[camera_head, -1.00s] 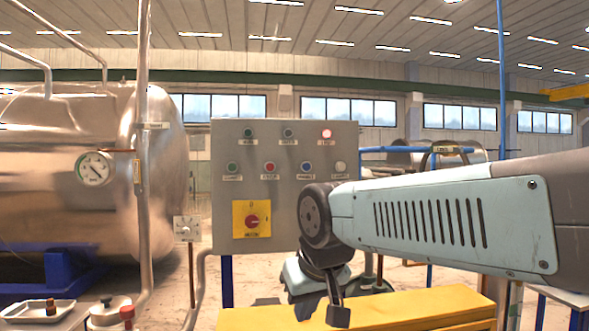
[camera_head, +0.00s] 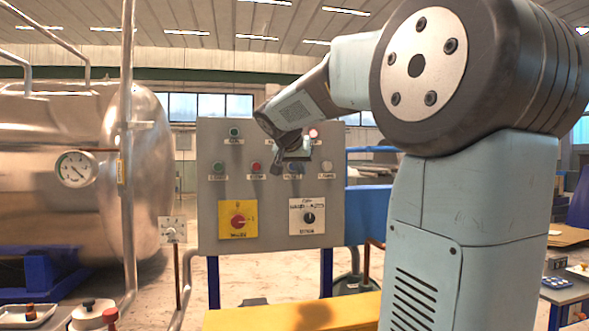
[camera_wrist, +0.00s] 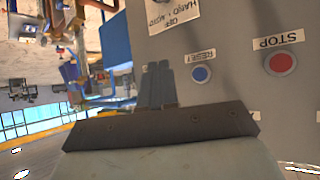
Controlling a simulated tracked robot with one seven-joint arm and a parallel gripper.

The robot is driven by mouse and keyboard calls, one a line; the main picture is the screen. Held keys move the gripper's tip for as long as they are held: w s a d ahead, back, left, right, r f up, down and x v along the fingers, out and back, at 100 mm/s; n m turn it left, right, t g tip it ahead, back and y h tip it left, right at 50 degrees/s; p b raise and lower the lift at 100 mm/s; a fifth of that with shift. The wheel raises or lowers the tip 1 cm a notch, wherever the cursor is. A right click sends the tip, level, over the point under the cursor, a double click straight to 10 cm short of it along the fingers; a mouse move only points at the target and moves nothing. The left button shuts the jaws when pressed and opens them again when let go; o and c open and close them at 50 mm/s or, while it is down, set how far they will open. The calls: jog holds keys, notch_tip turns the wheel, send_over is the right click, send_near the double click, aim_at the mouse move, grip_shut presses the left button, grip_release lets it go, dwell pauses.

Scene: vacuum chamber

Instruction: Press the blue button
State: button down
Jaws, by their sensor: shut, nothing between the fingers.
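The blue button (camera_head: 294,167) is in the lower button row of the grey control panel (camera_head: 210,215), between the red button and the white one. In the wrist view the blue button (camera_wrist: 201,74) shows clearly with a RESET label, upside down. In the wrist view my gripper's fingers (camera_wrist: 158,72) are together and empty, left of the blue button. I cannot tell the exact gap to the panel; no contact with the button shows.
The red STOP button (camera_wrist: 281,62) is close beside the blue one. A yellow surface (camera_head: 260,317) lies in front of the panel, and a steel tank (camera_head: 60,140) stands left.

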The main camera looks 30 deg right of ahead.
jog(key=shift+w, duration=0.1)
dwell(0.3)
jog(key=w+d, duration=0.2)
jog(key=w, duration=0.6)
jog(key=shift+w+d, duration=0.15)
jog(key=shift+d, duration=0.05)
jog(key=shift+w, duration=0.1)
dwell(2.0)
jog(key=shift+w+d+r, duration=0.1)
jog(key=shift+w+d, duration=0.05)
jog(key=shift+w, duration=0.15)
jog(key=shift+w+d, duration=0.1)
jog(key=shift+w, duration=0.35)
dwell(0.8)
jog(key=shift+s, duration=0.15)
jog(key=shift+s+a, duration=0.25)
jog(key=shift+s, duration=0.45)
